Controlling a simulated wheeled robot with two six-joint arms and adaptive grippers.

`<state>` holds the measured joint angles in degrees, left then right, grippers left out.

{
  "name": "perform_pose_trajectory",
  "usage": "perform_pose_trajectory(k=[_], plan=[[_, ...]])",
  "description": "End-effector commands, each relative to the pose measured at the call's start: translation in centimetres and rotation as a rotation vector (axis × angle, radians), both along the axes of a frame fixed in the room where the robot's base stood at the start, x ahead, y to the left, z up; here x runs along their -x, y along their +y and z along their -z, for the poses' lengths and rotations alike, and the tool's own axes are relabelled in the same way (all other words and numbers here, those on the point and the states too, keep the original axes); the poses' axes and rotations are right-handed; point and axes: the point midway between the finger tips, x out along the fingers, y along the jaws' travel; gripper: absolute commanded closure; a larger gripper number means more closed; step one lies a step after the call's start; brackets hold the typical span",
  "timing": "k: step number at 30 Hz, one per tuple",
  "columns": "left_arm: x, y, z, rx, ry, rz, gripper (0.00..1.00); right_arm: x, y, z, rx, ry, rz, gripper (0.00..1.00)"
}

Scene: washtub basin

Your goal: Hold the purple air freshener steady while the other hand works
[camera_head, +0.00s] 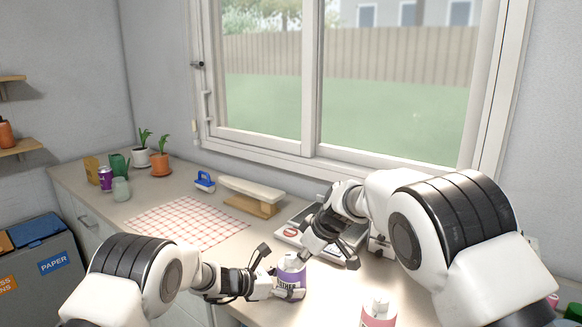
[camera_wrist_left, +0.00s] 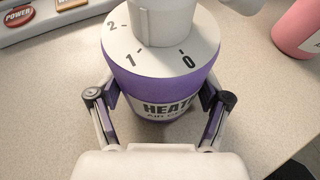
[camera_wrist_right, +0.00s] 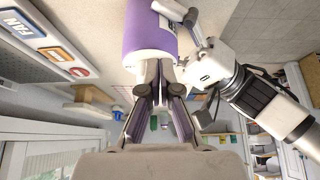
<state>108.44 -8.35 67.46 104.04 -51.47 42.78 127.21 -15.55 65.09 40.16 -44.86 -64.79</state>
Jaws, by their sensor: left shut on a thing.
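The purple air freshener (camera_head: 291,276) stands upright on the counter, with a white lid and a label partly reading "HEAT". In the left wrist view the air freshener (camera_wrist_left: 165,88) has a white knob (camera_wrist_left: 156,22) on a dial marked 0, 1, 2. My left gripper (camera_head: 280,278) is shut around its body, one finger on each side. My right gripper (camera_wrist_right: 164,84) has its fingertips close together at the lid end of the air freshener (camera_wrist_right: 145,32). Whether they grip the knob is not clear.
A pink container (camera_head: 378,310) stands right of the air freshener. Behind is a grey tray (camera_head: 291,232) with labelled pieces, partly hidden by my right arm. A wooden block-like item (camera_head: 252,196), a blue item (camera_head: 204,181) and a checked cloth (camera_head: 185,221) lie further left.

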Motion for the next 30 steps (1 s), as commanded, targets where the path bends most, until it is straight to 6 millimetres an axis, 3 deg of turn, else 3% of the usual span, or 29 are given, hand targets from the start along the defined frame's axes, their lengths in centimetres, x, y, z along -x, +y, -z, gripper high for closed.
perform_pose_trajectory(k=[5,18,26,30], plan=[[0.0,0.0,0.1,0.0,0.002,-0.001,0.68,0.3,-0.3,-0.3,0.001,-0.002,0.0,1.0],[0.0,0.1,0.1,-0.001,0.003,-0.002,0.68,0.3,-0.3,-5.8,0.0,-0.002,0.0,1.0],[0.0,0.1,0.1,-0.001,0.003,-0.002,0.68,0.3,-0.3,-6.1,0.001,0.001,0.0,1.0],[0.0,0.1,0.1,0.0,0.003,-0.002,0.68,-0.9,-0.8,-6.5,-0.003,-0.001,-0.001,1.0]])
